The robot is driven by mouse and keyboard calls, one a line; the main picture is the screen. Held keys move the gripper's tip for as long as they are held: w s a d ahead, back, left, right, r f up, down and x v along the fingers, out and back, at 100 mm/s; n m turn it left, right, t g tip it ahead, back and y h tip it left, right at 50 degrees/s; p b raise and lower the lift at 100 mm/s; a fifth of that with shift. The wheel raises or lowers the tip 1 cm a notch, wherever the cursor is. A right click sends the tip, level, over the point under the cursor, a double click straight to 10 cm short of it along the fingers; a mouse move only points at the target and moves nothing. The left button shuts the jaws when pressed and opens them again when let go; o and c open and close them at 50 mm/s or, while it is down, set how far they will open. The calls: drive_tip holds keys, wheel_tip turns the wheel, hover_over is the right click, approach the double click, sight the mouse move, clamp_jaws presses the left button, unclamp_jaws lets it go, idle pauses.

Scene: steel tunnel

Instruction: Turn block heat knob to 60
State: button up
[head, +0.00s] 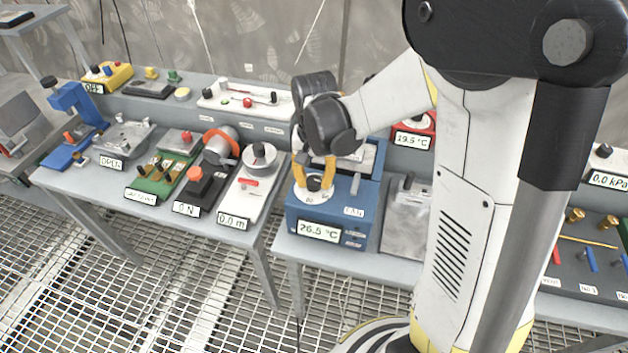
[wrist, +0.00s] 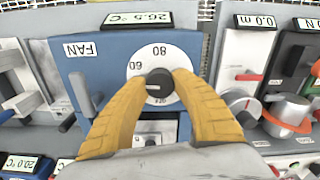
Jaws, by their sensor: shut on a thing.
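The blue block heater (head: 325,212) stands on the bench in the middle of the head view, with a display reading about 26.5 °C. It fills the centre of the wrist view (wrist: 80,65). Its black knob (wrist: 159,82) sits on a white dial (wrist: 153,48) marked 80 at the top and 60 at the left. A pale mark shows on the knob's left side, but its exact setting is hard to read. My gripper (wrist: 160,82) has its yellow fingers shut on the knob from both sides. In the head view my gripper (head: 314,182) comes down over the dial.
A FAN lever (wrist: 84,95) stands left of the dial in the wrist view. A white device reading 0.0 m (head: 247,192) is left of the heater. A grey metal box (head: 405,218) stands close on its right. Other instruments crowd the bench.

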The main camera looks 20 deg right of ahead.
sight(314, 180)
drive_tip(key=m, duration=0.4)
drive_tip(key=shift+m, duration=0.4)
idle(0.4)
drive_tip(key=o, duration=1.2)
drive_tip(key=shift+r, duration=0.1)
wheel_tip(314, 180, up, 12)
